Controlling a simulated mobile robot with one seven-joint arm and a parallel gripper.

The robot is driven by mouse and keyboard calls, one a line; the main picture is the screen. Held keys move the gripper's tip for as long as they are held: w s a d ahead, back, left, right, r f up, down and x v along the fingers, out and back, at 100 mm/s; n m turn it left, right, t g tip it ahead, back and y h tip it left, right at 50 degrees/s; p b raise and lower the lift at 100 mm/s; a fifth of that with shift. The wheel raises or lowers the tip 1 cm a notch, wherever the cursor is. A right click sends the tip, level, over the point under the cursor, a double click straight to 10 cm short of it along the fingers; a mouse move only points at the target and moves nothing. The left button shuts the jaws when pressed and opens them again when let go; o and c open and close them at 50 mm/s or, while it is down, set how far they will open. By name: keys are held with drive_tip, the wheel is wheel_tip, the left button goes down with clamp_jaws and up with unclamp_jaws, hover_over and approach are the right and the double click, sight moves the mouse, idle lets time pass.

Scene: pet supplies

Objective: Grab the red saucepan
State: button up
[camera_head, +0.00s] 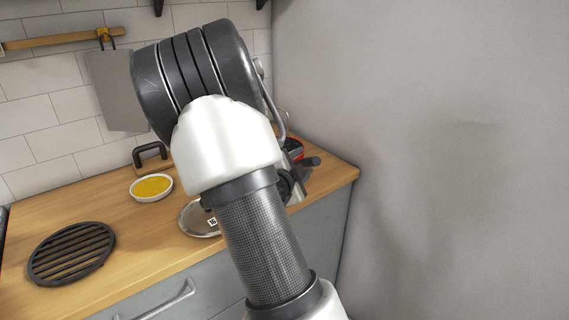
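A small red piece, probably the red saucepan (297,143), shows at the back right of the wooden counter, near the grey wall. My arm covers most of it, so its full shape and handle cannot be made out. My arm reaches up through the middle of the picture and bends down behind itself. Dark and grey parts, seemingly of my gripper (299,178), show just right of my forearm, in front of and below the red piece. The fingers are not clear, and I cannot tell whether they touch anything.
On the wooden counter (150,235) are a black round trivet (72,254), a white bowl with yellow contents (152,187) and a glass lid (197,222), partly behind my arm. A grey board (112,90) hangs from a wooden rail (60,39). The grey wall (430,150) closes the right side.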

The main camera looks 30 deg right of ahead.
clamp_jaws()
drive_tip(key=shift+r, duration=0.15)
